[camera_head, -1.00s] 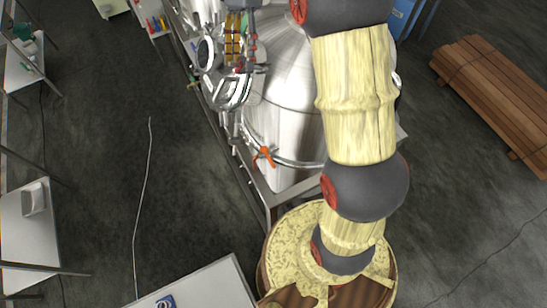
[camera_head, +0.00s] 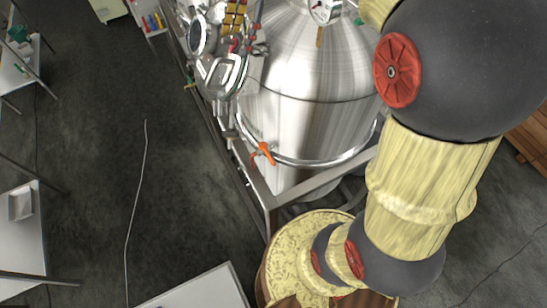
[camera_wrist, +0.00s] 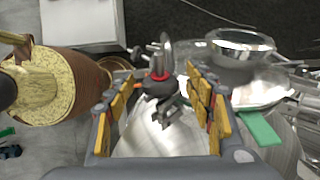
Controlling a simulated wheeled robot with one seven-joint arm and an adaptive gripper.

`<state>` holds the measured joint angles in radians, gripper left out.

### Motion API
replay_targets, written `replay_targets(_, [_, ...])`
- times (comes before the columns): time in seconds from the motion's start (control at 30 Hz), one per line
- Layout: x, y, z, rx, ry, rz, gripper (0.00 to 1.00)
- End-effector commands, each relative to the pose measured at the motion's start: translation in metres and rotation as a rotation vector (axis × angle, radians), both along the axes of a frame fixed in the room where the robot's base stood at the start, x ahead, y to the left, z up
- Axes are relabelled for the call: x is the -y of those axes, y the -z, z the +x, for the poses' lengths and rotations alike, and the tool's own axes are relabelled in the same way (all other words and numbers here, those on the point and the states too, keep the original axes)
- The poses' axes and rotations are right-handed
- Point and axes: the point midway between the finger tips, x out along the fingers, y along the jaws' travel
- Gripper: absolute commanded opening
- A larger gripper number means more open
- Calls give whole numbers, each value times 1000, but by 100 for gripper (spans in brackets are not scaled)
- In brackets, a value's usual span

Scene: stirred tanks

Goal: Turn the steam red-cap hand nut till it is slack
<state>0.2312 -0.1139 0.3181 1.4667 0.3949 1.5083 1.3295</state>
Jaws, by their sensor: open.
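In the wrist view a dark fitting with a red cap (camera_wrist: 160,76) stands on the shiny tank, with a metal bar rising past it. I take this for the steam red-cap hand nut; its label is not readable. My gripper (camera_wrist: 163,82) is open, with its orange-padded fingers on either side of the fitting. I see a gap on both sides, wider on the right, and no clear contact. In the head view my gripper's orange pads (camera_head: 235,18) show at the top, above the tank's left side. Small red parts show beside them, but I cannot tell which is the nut.
The steel tank (camera_head: 310,85) fills the middle of the head view, with an orange-handled valve (camera_head: 263,153) low on its front. A round metal port (camera_wrist: 240,48) and a green strip (camera_wrist: 260,130) lie right of my fingers. Open floor (camera_head: 90,150) lies left.

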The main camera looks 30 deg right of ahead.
Motion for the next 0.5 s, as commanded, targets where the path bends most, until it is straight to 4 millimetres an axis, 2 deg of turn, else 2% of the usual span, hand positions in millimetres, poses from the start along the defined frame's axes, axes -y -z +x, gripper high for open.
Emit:
replay_targets(0.07, [0, 5, -1, 29, 16, -1, 53])
replay_targets(0.2, [11, -25, -2, 28, 17, -1, 53])
replay_targets(0.5, [26, -62, -5, 26, 15, -1, 53])
